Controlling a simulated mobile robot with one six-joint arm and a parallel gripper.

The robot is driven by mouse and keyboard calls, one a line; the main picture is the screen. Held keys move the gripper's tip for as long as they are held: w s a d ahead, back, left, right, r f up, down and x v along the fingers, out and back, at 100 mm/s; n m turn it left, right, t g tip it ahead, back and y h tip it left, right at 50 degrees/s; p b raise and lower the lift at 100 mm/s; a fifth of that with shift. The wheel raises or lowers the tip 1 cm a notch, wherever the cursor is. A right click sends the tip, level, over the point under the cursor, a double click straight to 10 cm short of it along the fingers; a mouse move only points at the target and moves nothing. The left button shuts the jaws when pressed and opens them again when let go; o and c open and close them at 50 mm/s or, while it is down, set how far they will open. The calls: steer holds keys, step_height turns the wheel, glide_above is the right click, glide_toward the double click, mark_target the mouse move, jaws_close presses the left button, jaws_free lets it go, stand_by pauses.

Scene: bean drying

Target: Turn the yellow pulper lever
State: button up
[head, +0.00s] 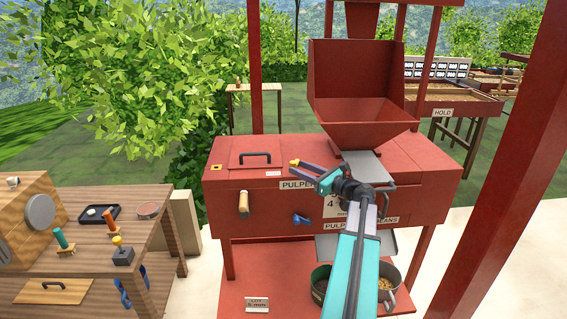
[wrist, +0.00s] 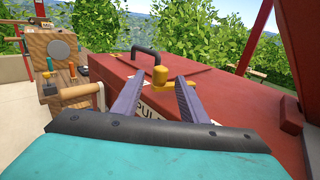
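The yellow pulper lever (wrist: 158,76) shows in the wrist view as a short yellow knob over a yellow base on the red pulper (wrist: 108,85). My gripper (wrist: 158,82) is open, with one finger on each side of the lever in the picture and a visible gap beside it. I cannot tell how deep the lever sits between the fingers. In the head view my gripper (head: 295,168) reaches left over the front top edge of the red pulper (head: 285,212), above its label. The lever is not clearly visible there.
A black handle (head: 255,157) stands on the pulper lid, and a wooden crank grip (head: 243,203) sticks out in front. The red hopper (head: 362,120) rises behind my arm. A wooden bench (head: 150,262) with tools stands at the left. A red post (head: 500,150) stands at the right.

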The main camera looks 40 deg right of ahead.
steer(key=w, duration=0.2)
steer(key=w+p, duration=0.1)
steer(key=w, duration=0.5)
steer(key=shift+w+a, duration=0.1)
steer(key=shift+a, duration=0.25)
jaws_close()
